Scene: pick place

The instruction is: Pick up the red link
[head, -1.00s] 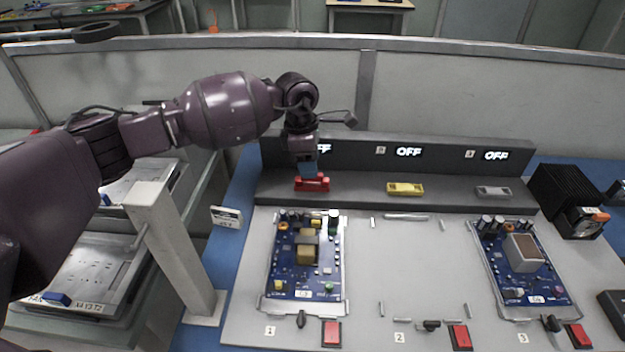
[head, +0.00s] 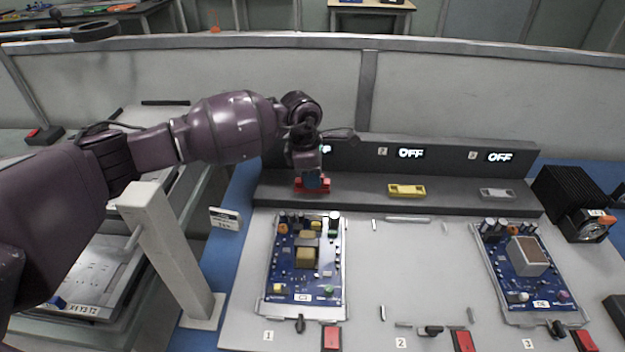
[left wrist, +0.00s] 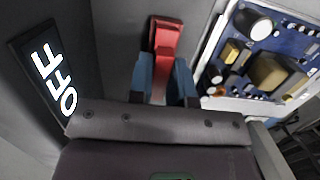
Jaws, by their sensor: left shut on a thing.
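The red link (head: 326,185) is at the left end of the dark grey ledge, below the first display. My left gripper (head: 312,180) comes down on it from above and is shut on it. In the left wrist view the red link (left wrist: 166,38) sits between the blue fingertips of my left gripper (left wrist: 162,80). The link's lower side is hidden, so I cannot tell whether it touches the ledge. My right gripper is not in view.
A yellow link (head: 406,191) and a grey link (head: 497,194) lie farther right on the ledge. Blue circuit boards (head: 306,258) (head: 525,264) lie on the grey panel in front. A black finned block (head: 572,200) stands at the right. A white post (head: 170,250) stands at the left.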

